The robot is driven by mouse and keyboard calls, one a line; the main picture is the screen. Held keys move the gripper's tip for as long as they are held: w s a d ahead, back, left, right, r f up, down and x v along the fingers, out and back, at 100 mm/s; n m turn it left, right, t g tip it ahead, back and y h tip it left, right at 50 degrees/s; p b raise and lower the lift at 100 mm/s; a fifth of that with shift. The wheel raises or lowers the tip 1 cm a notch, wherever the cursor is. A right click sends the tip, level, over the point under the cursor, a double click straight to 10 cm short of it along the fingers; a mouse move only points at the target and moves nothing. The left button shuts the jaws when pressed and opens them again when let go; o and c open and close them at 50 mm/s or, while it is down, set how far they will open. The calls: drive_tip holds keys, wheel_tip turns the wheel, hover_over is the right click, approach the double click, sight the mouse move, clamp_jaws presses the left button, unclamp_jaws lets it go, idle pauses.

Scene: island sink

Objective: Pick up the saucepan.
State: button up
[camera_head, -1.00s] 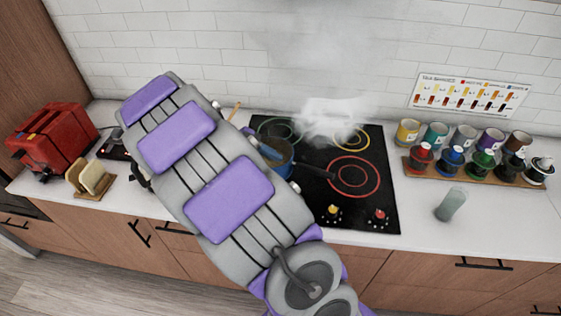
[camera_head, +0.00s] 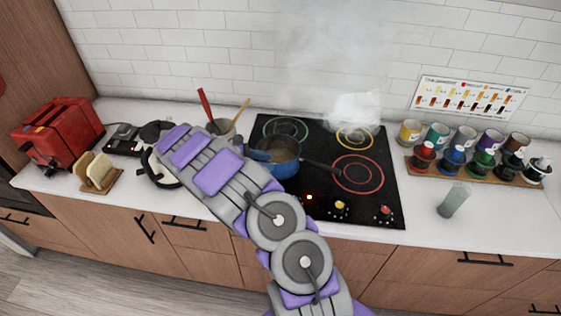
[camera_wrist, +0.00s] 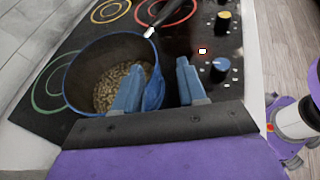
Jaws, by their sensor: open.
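The blue saucepan (camera_head: 284,171) stands on the black cooktop, its dark handle pointing right. In the wrist view, the saucepan (camera_wrist: 90,66) is on the left with brown grains or beans inside, and its black handle runs to the top. My gripper (camera_wrist: 160,66) is open, its two blue fingers showing at the pan's near side. The left finger overlaps the pan's inside and the right finger is outside it, with part of the blue wall seen between them. I cannot tell whether they touch it. In the head view my arm hides the pan's left side.
The cooktop (camera_head: 320,205) has knobs at its front edge, and steam rises behind the pan. A utensil holder (camera_head: 221,128) stands left of the pan. A red toaster (camera_head: 62,135) and bread (camera_head: 98,170) are at the far left. A glass (camera_head: 453,200) and a cup rack (camera_head: 480,172) are at right.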

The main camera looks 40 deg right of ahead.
sight(284, 163)
drive_tip(key=x, duration=0.2)
drive_tip(key=w+b+x, duration=0.1)
drive_tip(key=x, duration=0.2)
drive_tip(key=d+x, duration=0.1)
drive_tip(key=x, duration=0.2)
drive_tip(key=shift+w+d+f, duration=0.1)
drive_tip(key=shift+w+d, duration=0.05)
drive_tip(key=shift+w, duration=0.15)
drive_tip(key=shift+s+d, duration=0.1)
drive_tip(key=shift+s, duration=0.1)
drive_tip(key=shift+a, duration=0.95)
drive_tip(key=shift+w+a, duration=0.1)
drive_tip(key=shift+a, duration=0.25)
drive_tip(key=shift+c, duration=0.6)
drive_tip(key=shift+a+r, duration=0.15)
drive_tip(key=shift+r, duration=0.1)
drive_tip(key=shift+c, duration=1.4)
drive_tip(key=shift+d+f, duration=0.2)
drive_tip(key=shift+d, duration=1)
clamp_jaws()
drive_tip(key=shift+a+r, duration=0.1)
drive_tip(key=shift+a, duration=0.65)
drive_tip(key=shift+d, duration=0.4)
